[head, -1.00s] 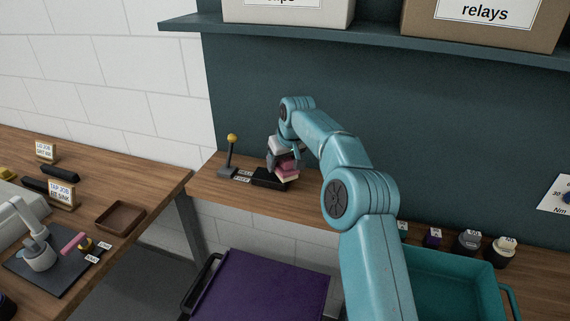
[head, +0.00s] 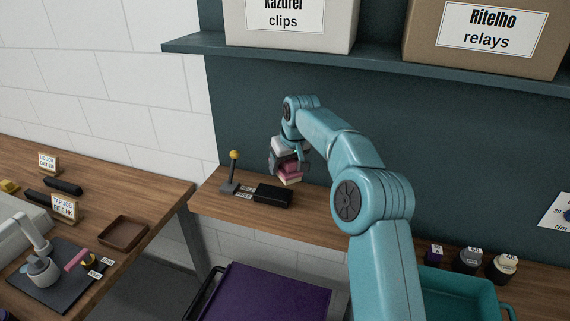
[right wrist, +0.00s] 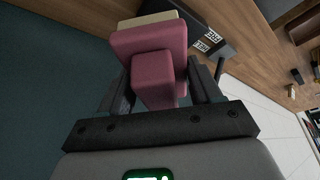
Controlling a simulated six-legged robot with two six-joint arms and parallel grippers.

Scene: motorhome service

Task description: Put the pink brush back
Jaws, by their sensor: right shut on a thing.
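The pink brush (head: 289,169) has a pink body with a pale cream layer underneath. My right gripper (head: 287,161) is shut on it and holds it above the back bench, near the teal wall. In the right wrist view the brush (right wrist: 150,60) fills the space between the two dark fingers (right wrist: 163,90), its cream layer at the far side. A black block-like holder (head: 272,195) lies on the bench below and left of the brush, apart from it. My left gripper is not in view.
A yellow-knobbed lever (head: 231,172) stands left of the black holder, with small labels (head: 245,191) between them. A shelf (head: 380,58) with boxes overhangs the bench. A teal bin (head: 455,295) and several small capped containers (head: 468,260) are at the right. A brown tray (head: 123,231) sits on the left table.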

